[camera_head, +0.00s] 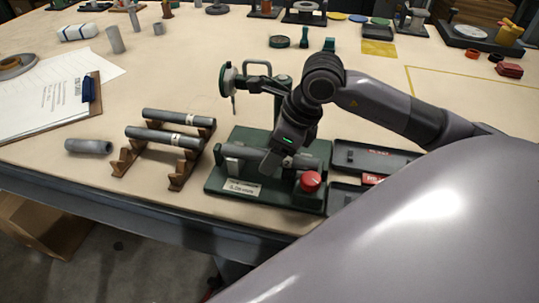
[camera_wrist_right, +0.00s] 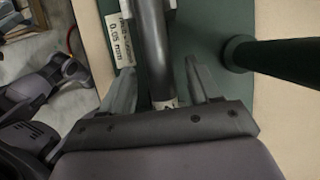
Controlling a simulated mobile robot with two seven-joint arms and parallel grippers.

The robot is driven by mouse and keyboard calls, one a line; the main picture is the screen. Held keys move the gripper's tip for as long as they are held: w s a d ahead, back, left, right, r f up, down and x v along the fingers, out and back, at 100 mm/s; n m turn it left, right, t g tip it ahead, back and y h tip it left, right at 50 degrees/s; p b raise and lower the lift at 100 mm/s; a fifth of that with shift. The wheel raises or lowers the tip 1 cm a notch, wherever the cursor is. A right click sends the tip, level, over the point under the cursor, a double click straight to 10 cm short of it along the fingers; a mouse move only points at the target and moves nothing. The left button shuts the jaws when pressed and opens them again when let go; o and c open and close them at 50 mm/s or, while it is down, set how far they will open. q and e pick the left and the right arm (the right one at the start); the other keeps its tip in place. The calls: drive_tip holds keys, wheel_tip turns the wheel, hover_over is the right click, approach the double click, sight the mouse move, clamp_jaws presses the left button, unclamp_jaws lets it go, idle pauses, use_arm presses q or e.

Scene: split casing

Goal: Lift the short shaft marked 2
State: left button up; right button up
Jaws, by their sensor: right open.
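A grey shaft (camera_head: 238,151) lies across the green fixture (camera_head: 222,178) in the head view. In the right wrist view the dark shaft (camera_wrist_right: 153,45) runs between my fingers, with a pale label (camera_wrist_right: 165,103) near the palm that shows part of a mark, possibly a 2. My right gripper (camera_head: 270,163) is over the fixture, pointing down. In the right wrist view its fingers (camera_wrist_right: 162,85) are apart, one on each side of the shaft, with gaps. Part of the shaft is hidden by the gripper in the head view. My left gripper is out of view.
Two labelled shafts (camera_head: 165,136) rest on a wooden rack (camera_head: 178,180) to the left; their marks are unreadable. A short grey cylinder (camera_head: 88,146) lies beside it. A red knob (camera_head: 311,181) is on the fixture's front right. Dark trays (camera_head: 370,158) stand to the right.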

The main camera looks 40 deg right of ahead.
clamp_jaws()
idle(1.2)
drive_tip(key=shift+w+r, duration=0.1)
drive_tip(key=shift+r, duration=0.05)
